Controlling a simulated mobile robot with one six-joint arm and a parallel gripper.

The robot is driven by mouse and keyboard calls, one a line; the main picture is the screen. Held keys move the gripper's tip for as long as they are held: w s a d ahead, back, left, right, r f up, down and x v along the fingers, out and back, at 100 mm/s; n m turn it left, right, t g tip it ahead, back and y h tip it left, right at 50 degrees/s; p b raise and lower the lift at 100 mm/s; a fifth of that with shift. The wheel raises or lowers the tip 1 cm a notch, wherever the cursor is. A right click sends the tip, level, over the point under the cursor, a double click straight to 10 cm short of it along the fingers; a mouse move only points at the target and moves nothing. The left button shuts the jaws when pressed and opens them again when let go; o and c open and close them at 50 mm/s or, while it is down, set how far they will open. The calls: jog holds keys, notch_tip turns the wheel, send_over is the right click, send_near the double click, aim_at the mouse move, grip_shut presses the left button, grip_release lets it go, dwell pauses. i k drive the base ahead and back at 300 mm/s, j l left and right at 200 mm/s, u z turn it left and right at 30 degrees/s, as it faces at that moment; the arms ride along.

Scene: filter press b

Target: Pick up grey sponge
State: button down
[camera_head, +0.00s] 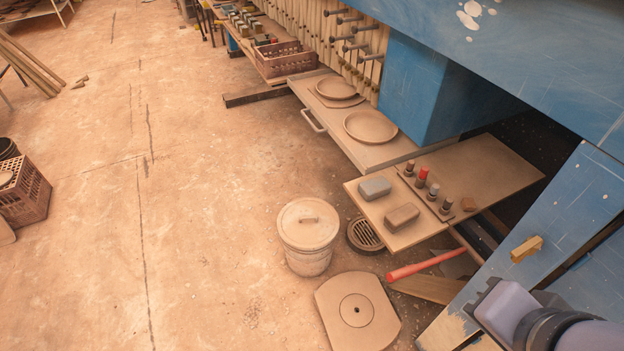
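The grey sponge (375,188) appears to be a blue-grey rounded block lying flat on a small tan board (366,212). A similar brown-tan block (402,217) lies just in front of it, to the right. My gripper (486,296) is at the lower right, well apart from the sponge and nearer the camera. Its fingers are seen at a steep angle, so its opening does not show. No object is visible in it.
Several small knobs or bottles, one red-topped (422,176), stand right of the sponge. A lidded bucket (308,236), a drain grate (364,236) and a red-handled tool (422,265) lie below. A blue panel (560,225) bounds the right. The left floor is mostly clear.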

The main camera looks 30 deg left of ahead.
aim_at(372, 189)
jog(key=u, duration=0.7)
jog(key=z, duration=2)
jog(key=u, duration=2)
jog(key=i+j+z, duration=0.7)
jog(key=j, duration=0.2)
jog(key=i+j+z, duration=0.25)
jog(key=j, duration=0.15)
jog(key=i+j+z, duration=0.2)
jog(key=j, duration=0.2)
jog(key=i+j+z, duration=0.25)
jog(key=j, duration=0.2)
jog(key=k+l, duration=0.05)
jog(key=k, duration=0.05)
